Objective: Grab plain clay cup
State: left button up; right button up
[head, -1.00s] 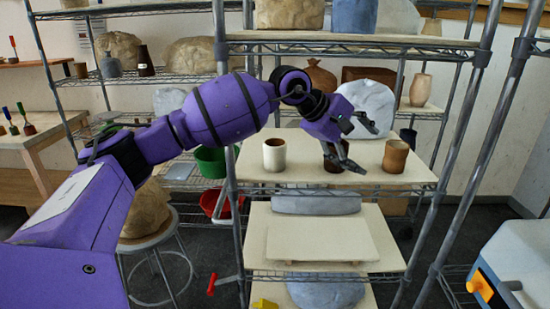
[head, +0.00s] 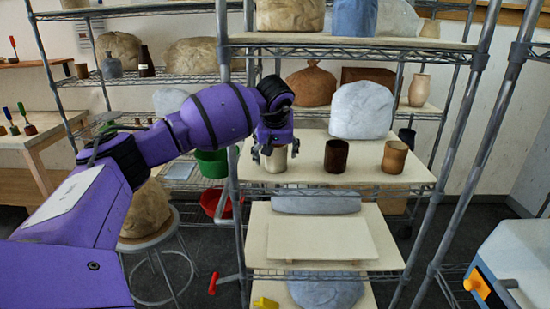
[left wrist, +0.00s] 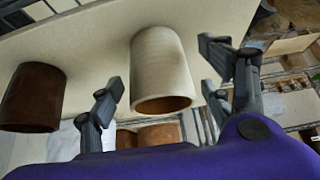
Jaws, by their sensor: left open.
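Three cups stand in a row on the pale middle shelf board: a plain cream cup (head: 276,163) at left, a dark brown cup (head: 336,156) in the middle and a tan-brown cup (head: 394,157) at right. My left gripper (head: 270,152) is at the cream cup and hides part of it. In the left wrist view the cream cup (left wrist: 162,70) lies between the spread fingers of my left gripper (left wrist: 162,92), with gaps on both sides. The dark brown cup (left wrist: 33,97) is outside the fingers at the left. My right gripper is not in view.
A wrapped pale-blue lump (head: 362,110) and a brown clay bag (head: 311,86) stand behind the cups. The metal rack post (head: 231,170) rises just left of the cream cup. An upper shelf (head: 350,41) hangs above. The front of the cup shelf is clear.

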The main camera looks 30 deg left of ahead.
pick_arm(q)
jog(key=shift+x, duration=0.8)
jog(key=c, duration=1.5)
